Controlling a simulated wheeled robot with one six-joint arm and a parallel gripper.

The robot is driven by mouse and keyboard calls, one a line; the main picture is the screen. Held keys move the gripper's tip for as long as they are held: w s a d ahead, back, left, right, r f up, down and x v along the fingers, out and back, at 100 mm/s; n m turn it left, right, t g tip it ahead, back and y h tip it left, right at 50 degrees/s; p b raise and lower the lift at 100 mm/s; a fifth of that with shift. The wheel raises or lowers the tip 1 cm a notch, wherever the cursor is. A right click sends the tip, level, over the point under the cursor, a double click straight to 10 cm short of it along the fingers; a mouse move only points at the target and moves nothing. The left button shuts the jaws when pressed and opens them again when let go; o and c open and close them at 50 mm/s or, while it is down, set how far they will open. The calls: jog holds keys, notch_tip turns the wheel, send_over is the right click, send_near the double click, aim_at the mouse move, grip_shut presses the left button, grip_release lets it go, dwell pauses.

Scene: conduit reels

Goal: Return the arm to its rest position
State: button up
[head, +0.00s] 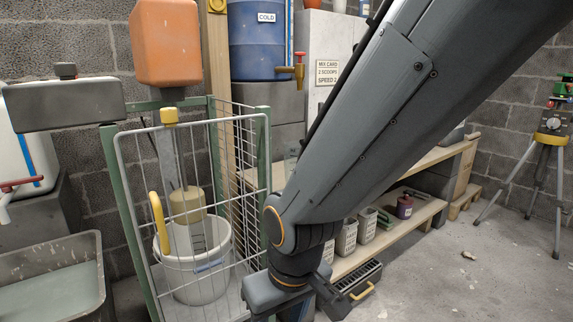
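My arm reaches down from the upper right of the head view. Its wrist bends downward in front of the wire cage (262,165). My gripper (296,308) is at the bottom edge of the picture, right of the white bucket (198,285) in the cage. A grey block and a dark jaw part show on its two sides. The fingertips are cut off by the frame, so its opening and anything between the fingers cannot be made out.
A wooden shelf (350,262) with tubs stands behind my arm. A black case (360,285) lies on the floor by the gripper. A mixer with an orange body (165,42) rises over the cage. A grey trough (50,285) stands left. The right floor is mostly clear before a tripod (540,165).

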jog(key=s+r+g, duration=0.2)
jog(key=s, duration=0.5)
jog(key=d+r+m+p, duration=0.3)
jog(key=d+r+p, duration=0.7)
jog(key=r+p, duration=0.3)
jog(key=d+r+m+h+p, duration=0.1)
jog(key=d+r+m+p, duration=0.2)
jog(key=d+r+p, duration=0.7)
notch_tip(320, 180, up, 4)
jog(key=p, duration=0.7)
jog(key=shift+d+f+h, duration=0.25)
jog(key=shift+d+h, duration=0.05)
jog(key=shift+d, duration=0.05)
